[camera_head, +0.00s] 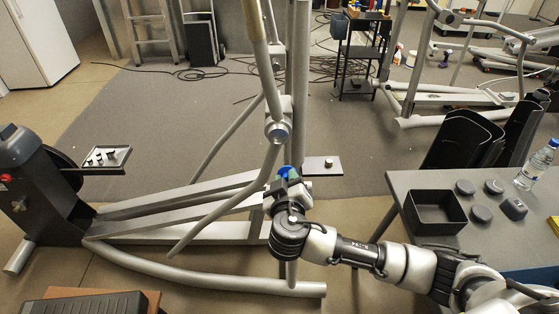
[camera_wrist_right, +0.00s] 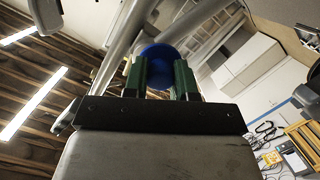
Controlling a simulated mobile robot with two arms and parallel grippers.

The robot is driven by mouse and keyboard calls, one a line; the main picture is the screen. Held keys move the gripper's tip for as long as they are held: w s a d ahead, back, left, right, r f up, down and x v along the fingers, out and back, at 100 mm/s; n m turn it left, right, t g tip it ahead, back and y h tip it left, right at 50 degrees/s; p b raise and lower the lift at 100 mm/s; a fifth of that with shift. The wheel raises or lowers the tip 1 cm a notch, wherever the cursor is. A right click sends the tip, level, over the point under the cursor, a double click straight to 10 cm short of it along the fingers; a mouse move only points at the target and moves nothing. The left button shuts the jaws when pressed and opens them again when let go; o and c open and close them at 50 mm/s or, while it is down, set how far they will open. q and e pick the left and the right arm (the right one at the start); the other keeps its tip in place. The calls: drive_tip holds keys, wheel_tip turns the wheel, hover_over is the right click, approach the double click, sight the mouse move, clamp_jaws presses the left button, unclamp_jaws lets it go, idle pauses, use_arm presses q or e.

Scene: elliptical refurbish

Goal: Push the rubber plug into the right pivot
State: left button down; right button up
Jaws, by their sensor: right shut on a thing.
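The elliptical's grey frame (camera_head: 205,200) stands in the middle of the head view. A round joint with a pale end cap (camera_head: 278,131) shows on its upright; I cannot tell if this is the right pivot. My right gripper (camera_head: 289,178) is lower, against the lower part of the upright in the picture. A round blue piece (camera_head: 288,171), likely the rubber plug, is at its fingertips. In the right wrist view the green fingers of my right gripper (camera_wrist_right: 160,75) are shut on the blue piece (camera_wrist_right: 158,54). Its contact with the pivot is hidden. My left gripper is not in view.
A small tray (camera_head: 122,152) with several parts is at the left, and a small plate (camera_head: 332,171) with one part stands right of the upright. The grey table (camera_head: 410,183) at the right bears a black box (camera_head: 437,225), several dark round pieces (camera_head: 465,187) and a bottle (camera_head: 536,165).

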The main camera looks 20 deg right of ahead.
drive_tip(key=w+r+t, duration=0.1)
drive_tip(key=r, duration=0.1)
drive_tip(key=w+a+r+t, duration=0.1)
drive_tip(key=w+r, duration=0.1)
drive_tip(key=shift+w+r, duration=0.2)
drive_tip(key=shift+w, duration=0.05)
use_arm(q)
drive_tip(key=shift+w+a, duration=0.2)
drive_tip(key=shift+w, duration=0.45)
use_arm(e)
drive_tip(key=shift+x, duration=1.35)
drive_tip(key=o, duration=0.3)
clamp_jaws()
